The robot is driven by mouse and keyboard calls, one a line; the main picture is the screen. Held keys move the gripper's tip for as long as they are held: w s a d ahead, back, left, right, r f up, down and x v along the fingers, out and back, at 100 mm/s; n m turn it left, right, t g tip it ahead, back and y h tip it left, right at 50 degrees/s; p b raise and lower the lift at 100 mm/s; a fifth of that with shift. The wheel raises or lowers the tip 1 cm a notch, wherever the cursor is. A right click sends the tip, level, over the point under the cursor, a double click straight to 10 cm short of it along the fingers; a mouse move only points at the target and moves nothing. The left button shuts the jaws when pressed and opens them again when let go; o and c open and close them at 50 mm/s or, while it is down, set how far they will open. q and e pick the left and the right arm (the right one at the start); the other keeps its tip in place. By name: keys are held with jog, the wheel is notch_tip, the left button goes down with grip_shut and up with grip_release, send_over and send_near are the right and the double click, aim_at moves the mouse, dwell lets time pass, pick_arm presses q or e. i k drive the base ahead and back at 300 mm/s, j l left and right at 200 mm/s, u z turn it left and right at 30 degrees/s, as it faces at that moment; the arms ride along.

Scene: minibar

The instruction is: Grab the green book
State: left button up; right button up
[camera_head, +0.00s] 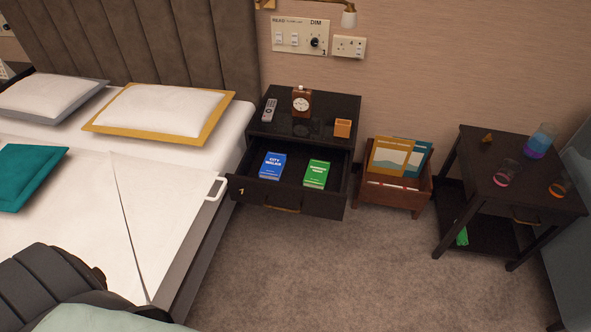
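The green book (316,174) lies flat in the open drawer (290,198) of the black nightstand, cover up with white lettering. A blue book (272,166) marked "City Walks" lies to its left in the same drawer, with a gap between them. Neither of my grippers is visible.
The nightstand top (318,108) holds a remote, a clock and a small orange box. The bed (150,215) stands close to the drawer's left side. A wooden magazine rack (395,196) stands to the right, then a dark side table (478,170) with glasses. Carpet in front is clear.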

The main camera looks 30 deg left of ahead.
aim_at(315, 177)
jog(key=u, duration=0.4)
jog(key=i+l+u, duration=0.2)
jog(key=u, duration=0.2)
jog(key=i+l+u, duration=0.75)
jog(key=k+j, duration=0.1)
